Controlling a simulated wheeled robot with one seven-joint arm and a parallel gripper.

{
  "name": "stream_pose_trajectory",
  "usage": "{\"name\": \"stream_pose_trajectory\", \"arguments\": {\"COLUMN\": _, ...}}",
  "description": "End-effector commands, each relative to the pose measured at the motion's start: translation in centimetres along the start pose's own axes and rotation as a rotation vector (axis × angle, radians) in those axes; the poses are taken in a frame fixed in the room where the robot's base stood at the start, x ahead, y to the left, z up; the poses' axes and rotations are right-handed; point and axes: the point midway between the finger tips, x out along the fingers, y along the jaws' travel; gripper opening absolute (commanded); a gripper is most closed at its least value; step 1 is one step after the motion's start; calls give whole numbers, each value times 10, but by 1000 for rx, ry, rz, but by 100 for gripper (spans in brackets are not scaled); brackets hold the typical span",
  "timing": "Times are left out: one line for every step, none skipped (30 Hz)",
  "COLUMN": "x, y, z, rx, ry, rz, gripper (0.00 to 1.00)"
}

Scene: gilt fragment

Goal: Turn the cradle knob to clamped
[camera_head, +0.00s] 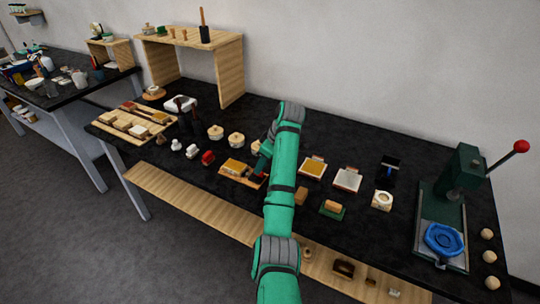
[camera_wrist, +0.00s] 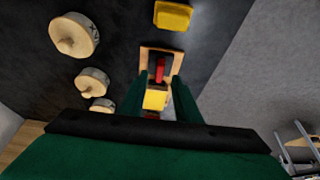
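The cradle (camera_head: 226,176) is a wooden base holding a golden block (camera_head: 235,166), partly behind my arm in the head view. In the wrist view, the cradle's wooden base (camera_wrist: 146,52) shows with a dark plate, a red bar-shaped knob (camera_wrist: 160,68) and the yellow block (camera_wrist: 155,100). My gripper (camera_wrist: 160,78) is over the cradle, its two green fingers apart on either side of the red knob. A gap shows between the fingers and the knob, and contact is not visible. The knob's setting and any markings cannot be read.
Round lidded pots (camera_head: 236,140) stand behind the cradle, and a red object (camera_head: 208,158) lies to its left. Right of my arm are a framed gold panel (camera_head: 313,168), a grey panel (camera_head: 347,179) and a green press (camera_head: 462,175).

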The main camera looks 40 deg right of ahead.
Motion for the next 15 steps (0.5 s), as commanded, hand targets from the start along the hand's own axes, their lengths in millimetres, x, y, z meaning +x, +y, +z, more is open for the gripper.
{"name": "stream_pose_trajectory", "arguments": {"x": -13, "y": 3, "z": 2, "rx": 4, "ry": 1, "rz": 5, "gripper": 30}}
{"name": "stream_pose_trajectory", "arguments": {"x": -20, "y": 4, "z": 4, "rx": 6, "ry": 2, "rz": 6, "gripper": 30}}
{"name": "stream_pose_trajectory", "arguments": {"x": -28, "y": 5, "z": 6, "rx": 9, "ry": 0, "rz": 7, "gripper": 30}}
{"name": "stream_pose_trajectory", "arguments": {"x": -32, "y": 7, "z": 8, "rx": 11, "ry": -1, "rz": 8, "gripper": 30}}
{"name": "stream_pose_trajectory", "arguments": {"x": -36, "y": 8, "z": 8, "rx": 12, "ry": -1, "rz": 9, "gripper": 30}}
{"name": "stream_pose_trajectory", "arguments": {"x": -42, "y": 8, "z": 8, "rx": 12, "ry": 0, "rz": 10, "gripper": 30}}
{"name": "stream_pose_trajectory", "arguments": {"x": -46, "y": 8, "z": 10, "rx": 14, "ry": -1, "rz": 11, "gripper": 30}}
{"name": "stream_pose_trajectory", "arguments": {"x": -50, "y": 8, "z": 10, "rx": 14, "ry": -1, "rz": 10, "gripper": 30}}
{"name": "stream_pose_trajectory", "arguments": {"x": -54, "y": 8, "z": 11, "rx": 15, "ry": -2, "rz": 9, "gripper": 30}}
{"name": "stream_pose_trajectory", "arguments": {"x": -57, "y": 9, "z": 10, "rx": 14, "ry": -1, "rz": 11, "gripper": 30}}
{"name": "stream_pose_trajectory", "arguments": {"x": -59, "y": 9, "z": 10, "rx": 14, "ry": 0, "rz": 12, "gripper": 30}}
{"name": "stream_pose_trajectory", "arguments": {"x": -62, "y": 10, "z": 10, "rx": 15, "ry": 1, "rz": 13, "gripper": 30}}
{"name": "stream_pose_trajectory", "arguments": {"x": -65, "y": 10, "z": 9, "rx": 13, "ry": 1, "rz": 13, "gripper": 30}}
{"name": "stream_pose_trajectory", "arguments": {"x": -67, "y": 10, "z": 10, "rx": 15, "ry": 2, "rz": 14, "gripper": 30}}
{"name": "stream_pose_trajectory", "arguments": {"x": -69, "y": 10, "z": 9, "rx": 14, "ry": 2, "rz": 13, "gripper": 30}}
